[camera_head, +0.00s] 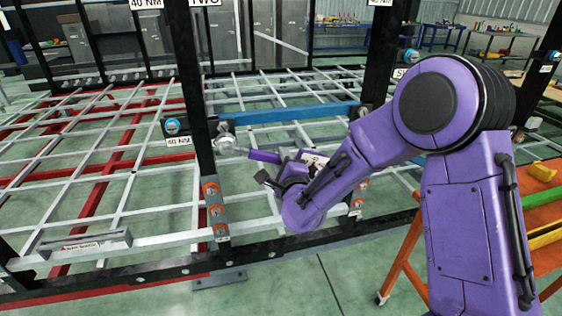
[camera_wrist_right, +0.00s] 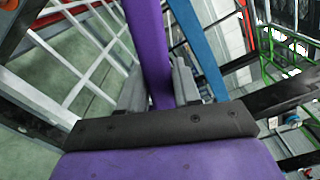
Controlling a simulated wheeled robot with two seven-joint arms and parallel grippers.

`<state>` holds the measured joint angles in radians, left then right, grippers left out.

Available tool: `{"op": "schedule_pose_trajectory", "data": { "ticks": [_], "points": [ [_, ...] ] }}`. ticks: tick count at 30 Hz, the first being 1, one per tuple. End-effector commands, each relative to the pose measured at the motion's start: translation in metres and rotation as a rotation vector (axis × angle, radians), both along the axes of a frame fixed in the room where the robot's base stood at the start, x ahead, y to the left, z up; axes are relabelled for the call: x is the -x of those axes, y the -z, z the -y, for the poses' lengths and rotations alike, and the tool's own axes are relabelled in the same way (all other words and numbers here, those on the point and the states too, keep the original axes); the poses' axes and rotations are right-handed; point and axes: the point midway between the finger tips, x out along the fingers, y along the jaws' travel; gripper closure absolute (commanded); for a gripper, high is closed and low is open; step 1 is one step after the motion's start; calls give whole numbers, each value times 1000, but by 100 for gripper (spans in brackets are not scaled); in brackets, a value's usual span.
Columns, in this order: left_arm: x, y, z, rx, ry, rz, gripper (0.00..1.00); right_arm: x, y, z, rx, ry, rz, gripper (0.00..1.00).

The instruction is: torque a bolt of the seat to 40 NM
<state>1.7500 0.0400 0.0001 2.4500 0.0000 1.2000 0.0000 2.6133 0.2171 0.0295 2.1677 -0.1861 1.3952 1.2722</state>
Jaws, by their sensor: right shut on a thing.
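My right gripper (camera_head: 275,176) is shut on a purple bar-shaped tool (camera_head: 263,156), which also runs up between the two grey fingers (camera_wrist_right: 160,92) in the right wrist view. The tool's far end reaches left to a round silver part (camera_head: 226,147) on a black upright post (camera_head: 203,150). Whether it touches or is seated on a bolt there is too small to tell. A "40 NM" label (camera_head: 179,142) and a blue-faced round part (camera_head: 172,125) sit on the post's left side. My left gripper is not in view.
A blue crossbar (camera_head: 290,113) spans between the black posts behind the tool. The white and red chassis grid (camera_head: 110,150) spreads behind and left. Orange bolts (camera_head: 213,212) show on lower brackets. An orange cart (camera_head: 545,215) stands at the right. Green floor is open in front.

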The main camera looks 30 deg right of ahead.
Motion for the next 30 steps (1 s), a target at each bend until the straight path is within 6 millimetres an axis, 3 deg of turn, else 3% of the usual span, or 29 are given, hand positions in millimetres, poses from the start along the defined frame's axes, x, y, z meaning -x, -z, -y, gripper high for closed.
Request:
{"op": "schedule_pose_trajectory", "data": {
  "ticks": [6,21,30],
  "points": [
    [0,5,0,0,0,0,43,1,0,-1,1,-3,12,100],
    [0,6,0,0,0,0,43,-49,-1,14,2,-2,10,100],
    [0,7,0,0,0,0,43,-62,-2,17,3,-3,11,100]
  ]
}}
